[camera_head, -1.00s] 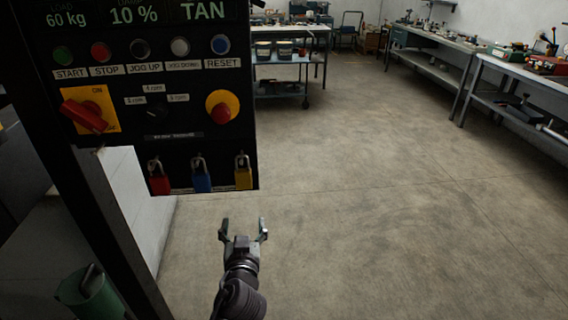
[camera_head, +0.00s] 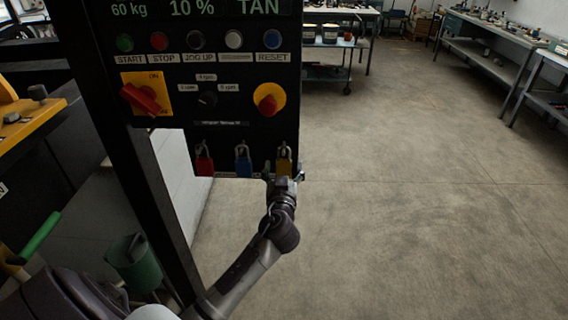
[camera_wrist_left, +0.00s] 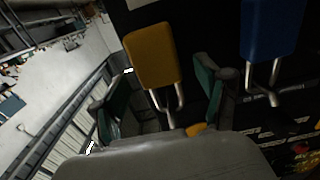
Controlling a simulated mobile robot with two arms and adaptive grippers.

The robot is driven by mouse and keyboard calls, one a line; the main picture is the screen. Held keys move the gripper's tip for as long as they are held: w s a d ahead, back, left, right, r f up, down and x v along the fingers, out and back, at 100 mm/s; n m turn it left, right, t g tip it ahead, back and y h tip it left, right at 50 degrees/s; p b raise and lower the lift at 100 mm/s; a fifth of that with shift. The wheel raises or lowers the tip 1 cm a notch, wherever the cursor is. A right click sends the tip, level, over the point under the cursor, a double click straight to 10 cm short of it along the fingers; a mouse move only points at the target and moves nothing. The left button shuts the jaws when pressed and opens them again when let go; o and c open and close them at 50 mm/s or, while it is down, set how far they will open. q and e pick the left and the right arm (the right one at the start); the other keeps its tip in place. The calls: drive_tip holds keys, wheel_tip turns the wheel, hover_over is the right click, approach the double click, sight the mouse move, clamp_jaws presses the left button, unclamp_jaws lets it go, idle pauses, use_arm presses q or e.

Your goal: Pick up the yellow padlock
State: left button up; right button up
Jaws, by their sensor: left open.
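The yellow padlock (camera_head: 284,163) hangs by its shackle at the right end of a row on the lower edge of the black control panel (camera_head: 225,138). My left gripper (camera_head: 284,178) is open, just below and in front of it, partly covering its lower part. In the left wrist view the yellow padlock (camera_wrist_left: 153,56) appears body up, with its shackle between the two green-padded fingers (camera_wrist_left: 160,95). I cannot tell whether either finger touches it. My right gripper is not in view.
A blue padlock (camera_head: 243,162) and a red padlock (camera_head: 204,162) hang to the left of the yellow one. Above are buttons, a red rotary switch (camera_head: 141,98) and a red stop knob (camera_head: 268,99). Open floor (camera_head: 420,190) lies to the right, with benches behind.

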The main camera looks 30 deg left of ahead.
use_arm(q)
drive_tip(key=shift+p+x, duration=0.3)
drive_tip(key=shift+x, duration=0.95)
drive_tip(key=shift+w+a+f, duration=0.15)
drive_tip(key=shift+w, duration=0.05)
drive_tip(key=shift+c, duration=0.8)
drive_tip(key=c, duration=1.2)
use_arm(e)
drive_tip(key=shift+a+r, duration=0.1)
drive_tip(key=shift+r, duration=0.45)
use_arm(q)
drive_tip(key=shift+r+b, duration=0.3)
drive_tip(key=shift+r, duration=0.45)
drive_tip(key=b+v, duration=0.5)
drive_tip(key=v, duration=1.3)
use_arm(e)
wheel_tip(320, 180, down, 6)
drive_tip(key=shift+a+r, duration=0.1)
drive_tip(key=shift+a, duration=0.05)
